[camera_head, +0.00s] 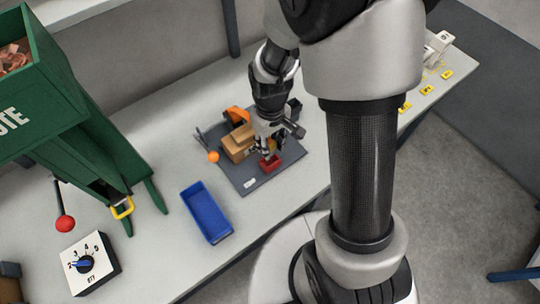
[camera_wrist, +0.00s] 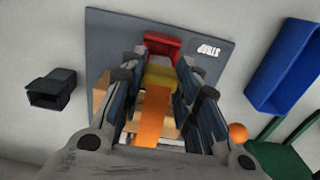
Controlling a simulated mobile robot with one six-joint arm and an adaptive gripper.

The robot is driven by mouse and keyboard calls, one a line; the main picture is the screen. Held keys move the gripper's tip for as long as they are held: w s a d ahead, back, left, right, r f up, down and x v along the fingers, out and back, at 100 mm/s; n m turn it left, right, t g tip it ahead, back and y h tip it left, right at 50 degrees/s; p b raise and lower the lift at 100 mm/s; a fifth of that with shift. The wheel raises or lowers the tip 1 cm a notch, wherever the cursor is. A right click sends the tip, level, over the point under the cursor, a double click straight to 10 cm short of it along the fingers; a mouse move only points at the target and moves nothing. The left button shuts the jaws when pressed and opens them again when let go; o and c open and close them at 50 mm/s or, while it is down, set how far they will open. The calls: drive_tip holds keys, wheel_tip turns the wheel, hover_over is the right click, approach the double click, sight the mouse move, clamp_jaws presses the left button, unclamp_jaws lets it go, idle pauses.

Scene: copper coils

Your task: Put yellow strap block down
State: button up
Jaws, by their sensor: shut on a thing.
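The yellow strap block (camera_wrist: 160,77) shows between the fingers of my gripper (camera_wrist: 160,68) in the wrist view. My gripper is shut on it. A red holder (camera_wrist: 163,44) lies just beyond the block, on a grey board labelled STRAP (camera_wrist: 118,30). In the head view my gripper (camera_head: 267,152) is low over the board (camera_head: 288,178), right by the red holder (camera_head: 269,164). The block is mostly hidden there by the fingers. I cannot tell whether the block touches the red holder.
A brown box (camera_head: 238,143) with an orange part (camera_head: 237,115) stands beside my gripper on the board. An orange ball (camera_head: 213,157) is at its left. A blue tray (camera_head: 207,212) and a green waste machine (camera_head: 95,150) stand further left. Bare table lies between tray and board.

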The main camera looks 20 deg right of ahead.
drive_tip(key=shift+f+b, duration=0.7)
drive_tip(key=shift+f, duration=2.05)
drive_tip(key=shift+f, duration=0.15)
drive_tip(key=o, duration=1)
drive_tip(key=shift+o, duration=0.2)
